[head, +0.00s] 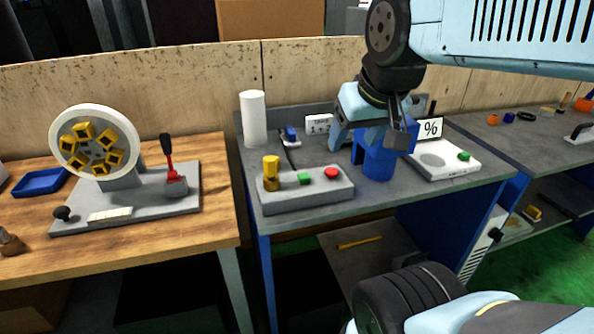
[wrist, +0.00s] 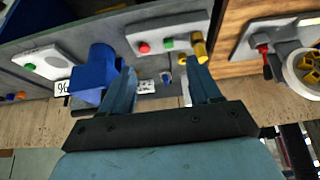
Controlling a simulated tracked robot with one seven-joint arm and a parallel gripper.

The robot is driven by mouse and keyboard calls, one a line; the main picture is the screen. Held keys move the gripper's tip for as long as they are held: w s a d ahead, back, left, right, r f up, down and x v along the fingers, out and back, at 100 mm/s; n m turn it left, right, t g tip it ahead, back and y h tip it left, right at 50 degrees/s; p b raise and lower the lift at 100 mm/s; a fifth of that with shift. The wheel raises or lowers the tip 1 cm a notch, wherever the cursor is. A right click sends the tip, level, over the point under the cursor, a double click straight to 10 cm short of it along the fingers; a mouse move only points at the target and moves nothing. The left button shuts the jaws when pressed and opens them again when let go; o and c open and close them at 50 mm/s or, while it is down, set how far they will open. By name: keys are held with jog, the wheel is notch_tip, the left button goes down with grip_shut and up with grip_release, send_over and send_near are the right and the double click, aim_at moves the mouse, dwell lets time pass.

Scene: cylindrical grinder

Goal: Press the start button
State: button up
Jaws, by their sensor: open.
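A grey control box (head: 310,192) stands at the front of the grey-topped bench. It carries a yellow knob (head: 271,168), a green button (head: 305,178) and a red button (head: 331,172). In the wrist view the box (wrist: 185,24) is at the top, with the red button (wrist: 143,47), the green button (wrist: 169,43) and the yellow knob (wrist: 200,47) along it. My gripper (head: 368,135) is open and empty, up behind and to the right of the box. In the wrist view its fingers (wrist: 163,84) are spread, apart from the buttons.
A blue block-shaped object (head: 378,160) stands close to my gripper. A white cylinder (head: 253,118) stands behind the box. A wooden table (head: 130,245) is left.

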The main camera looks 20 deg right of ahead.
grip_shut()
dwell(0.3)
dwell(1.0)
